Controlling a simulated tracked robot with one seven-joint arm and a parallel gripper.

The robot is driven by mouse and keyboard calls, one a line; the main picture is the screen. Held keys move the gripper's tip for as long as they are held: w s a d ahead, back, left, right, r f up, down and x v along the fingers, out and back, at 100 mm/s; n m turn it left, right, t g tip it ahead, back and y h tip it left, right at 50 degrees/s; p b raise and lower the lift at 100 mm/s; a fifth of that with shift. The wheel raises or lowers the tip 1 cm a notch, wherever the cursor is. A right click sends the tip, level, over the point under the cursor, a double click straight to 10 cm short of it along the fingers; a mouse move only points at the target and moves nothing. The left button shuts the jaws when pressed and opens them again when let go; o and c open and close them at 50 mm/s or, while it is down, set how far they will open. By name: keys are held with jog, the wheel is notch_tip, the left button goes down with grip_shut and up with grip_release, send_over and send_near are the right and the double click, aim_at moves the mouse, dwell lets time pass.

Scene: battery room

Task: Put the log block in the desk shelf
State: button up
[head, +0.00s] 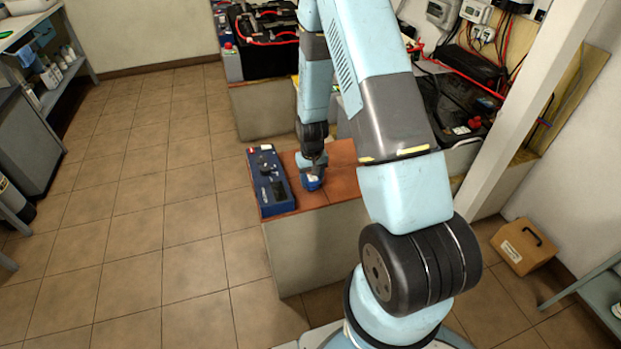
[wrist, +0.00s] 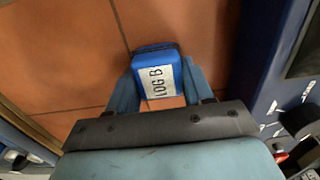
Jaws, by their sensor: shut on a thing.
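The log block (wrist: 154,60) is a small blue block with a white label reading "LOG B" in the wrist view. My gripper (wrist: 160,82) is shut on it, one finger on each side. In the head view the block (head: 312,184) shows small and blue below my gripper (head: 311,174), at the orange tiled top (head: 325,192) of a low plinth. I cannot tell whether it touches the tiles. A bench with shelves (head: 50,98) stands at the far left; I cannot tell for certain that it is the desk shelf.
A blue battery-like box (head: 268,182) lies on the plinth just left of my gripper. Large batteries (head: 262,42) and red cables stand behind. A white post (head: 525,105) and a tan case (head: 524,246) are at the right. The tiled floor (head: 155,215) at the left is clear.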

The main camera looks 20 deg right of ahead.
jog(key=shift+f, duration=0.1)
jog(key=o, duration=1.1)
jog(key=shift+o, duration=0.2)
